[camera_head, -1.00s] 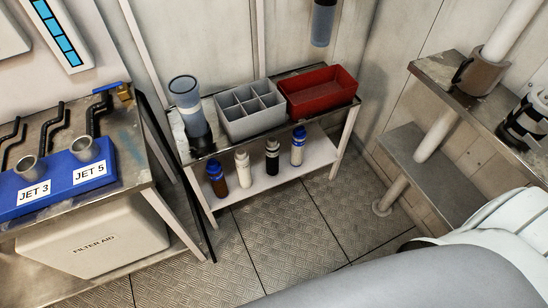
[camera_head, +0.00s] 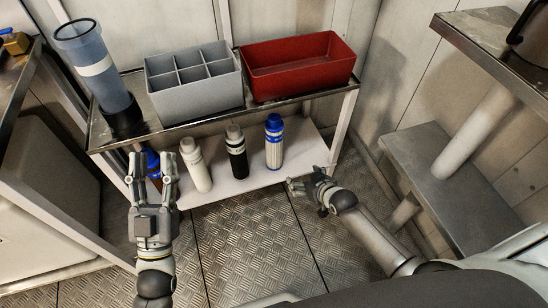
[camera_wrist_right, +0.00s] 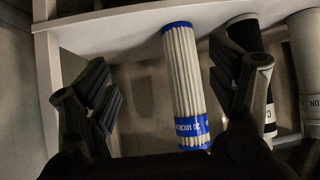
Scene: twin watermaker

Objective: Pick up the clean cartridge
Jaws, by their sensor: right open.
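A white pleated cartridge with blue end bands (camera_head: 274,145) stands on the lower shelf, rightmost in a row of bottle-like items. It also shows in the right wrist view (camera_wrist_right: 186,85), with "20 micron" lettering on its blue band. It appears between the open fingers of my right gripper (camera_wrist_right: 165,95), with gaps on both sides. In the head view my right gripper (camera_head: 305,188) is to the right of and lower than the cartridge, in front of the shelf. My left gripper (camera_head: 153,170) is open and empty, in front of the brown, blue-topped bottle, partly hiding it.
The upper shelf holds a clear canister (camera_head: 95,70), a grey divided bin (camera_head: 198,100) and a red bin (camera_head: 300,80). A metal-topped bench stands at right.

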